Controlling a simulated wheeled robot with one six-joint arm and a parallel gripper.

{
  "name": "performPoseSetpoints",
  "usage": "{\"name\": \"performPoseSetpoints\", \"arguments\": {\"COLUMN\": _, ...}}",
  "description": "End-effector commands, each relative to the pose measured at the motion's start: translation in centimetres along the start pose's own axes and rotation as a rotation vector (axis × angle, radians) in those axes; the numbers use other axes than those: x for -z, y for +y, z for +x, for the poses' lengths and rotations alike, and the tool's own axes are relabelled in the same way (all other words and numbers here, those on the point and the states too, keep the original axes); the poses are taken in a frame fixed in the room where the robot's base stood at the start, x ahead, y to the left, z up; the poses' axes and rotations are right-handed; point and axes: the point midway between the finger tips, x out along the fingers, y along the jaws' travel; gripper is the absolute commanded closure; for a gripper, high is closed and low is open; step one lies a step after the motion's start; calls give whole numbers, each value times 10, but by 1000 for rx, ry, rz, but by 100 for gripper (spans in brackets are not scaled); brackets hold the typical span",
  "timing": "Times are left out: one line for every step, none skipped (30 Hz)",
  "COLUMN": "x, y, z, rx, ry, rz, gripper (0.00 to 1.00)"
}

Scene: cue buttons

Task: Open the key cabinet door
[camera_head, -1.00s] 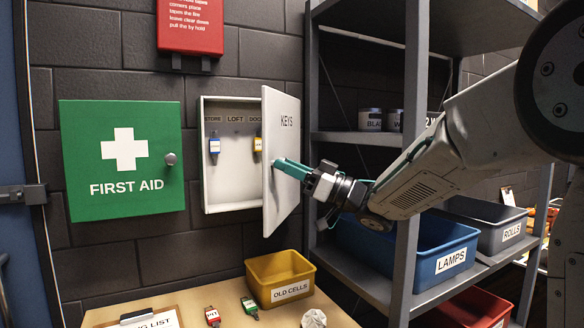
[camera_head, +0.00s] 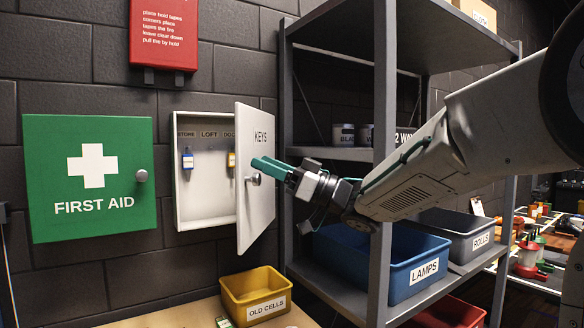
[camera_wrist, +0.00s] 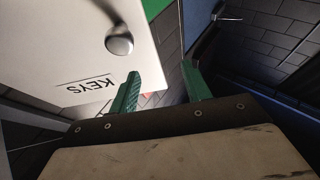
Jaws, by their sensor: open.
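The key cabinet (camera_head: 205,218) is a white wall box, and its door (camera_head: 256,210), marked KEYS, is swung out to the right. The inside shows, with key tags hanging under labels. A round metal knob (camera_head: 255,179) is on the door's outer face. My gripper (camera_head: 262,165) is at the door's outer side, with its green fingers just above the knob in the head view. In the wrist view the fingers (camera_wrist: 160,88) are spread and empty. The knob (camera_wrist: 119,40) lies beyond the left finger, outside the gap, and the door (camera_wrist: 60,60) fills the left.
A green first aid cabinet (camera_head: 90,205) hangs left of the key cabinet. A grey shelf unit (camera_head: 383,120) with a blue LAMPS bin (camera_head: 400,270) stands close on the right, beside my arm. A yellow OLD CELLS bin (camera_head: 255,283) sits on the bench below.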

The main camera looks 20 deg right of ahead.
Motion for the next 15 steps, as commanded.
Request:
{"name": "performPoseSetpoints", "arguments": {"x": 5, "y": -11, "z": -7, "rx": -1, "ry": 0, "rz": -3, "gripper": 52}}
{"name": "performPoseSetpoints", "arguments": {"x": 6, "y": -17, "z": -10, "rx": -1, "ry": 0, "rz": -3, "gripper": 52}}
{"name": "performPoseSetpoints", "arguments": {"x": 10, "y": -25, "z": -15, "rx": -1, "ry": 0, "rz": -3, "gripper": 52}}
{"name": "performPoseSetpoints", "arguments": {"x": 12, "y": -31, "z": -19, "rx": 0, "ry": 0, "rz": -3, "gripper": 52}}
{"name": "performPoseSetpoints", "arguments": {"x": 14, "y": -37, "z": -22, "rx": 0, "ry": 0, "rz": -2, "gripper": 52}}
{"name": "performPoseSetpoints", "arguments": {"x": 17, "y": -44, "z": -27, "rx": 0, "ry": 1, "rz": -3, "gripper": 52}}
{"name": "performPoseSetpoints", "arguments": {"x": 19, "y": -50, "z": -30, "rx": 0, "ry": 0, "rz": -2, "gripper": 52}}
{"name": "performPoseSetpoints", "arguments": {"x": 21, "y": -55, "z": -33, "rx": 0, "ry": 1, "rz": -4, "gripper": 52}}
{"name": "performPoseSetpoints", "arguments": {"x": 23, "y": -62, "z": -38, "rx": -1, "ry": 0, "rz": -3, "gripper": 52}}
{"name": "performPoseSetpoints", "arguments": {"x": 25, "y": -66, "z": -40, "rx": -1, "ry": 0, "rz": -3, "gripper": 52}}
{"name": "performPoseSetpoints", "arguments": {"x": 26, "y": -71, "z": -43, "rx": -1, "ry": 0, "rz": -2, "gripper": 52}}
{"name": "performPoseSetpoints", "arguments": {"x": 28, "y": -76, "z": -46, "rx": 0, "ry": 0, "rz": -2, "gripper": 52}}
{"name": "performPoseSetpoints", "arguments": {"x": 30, "y": -80, "z": -49, "rx": 0, "ry": -1, "rz": -2, "gripper": 52}}
{"name": "performPoseSetpoints", "arguments": {"x": 31, "y": -84, "z": -51, "rx": 0, "ry": -1, "rz": -3, "gripper": 52}}
{"name": "performPoseSetpoints", "arguments": {"x": 32, "y": -87, "z": -54, "rx": 0, "ry": -1, "rz": -1, "gripper": 52}}
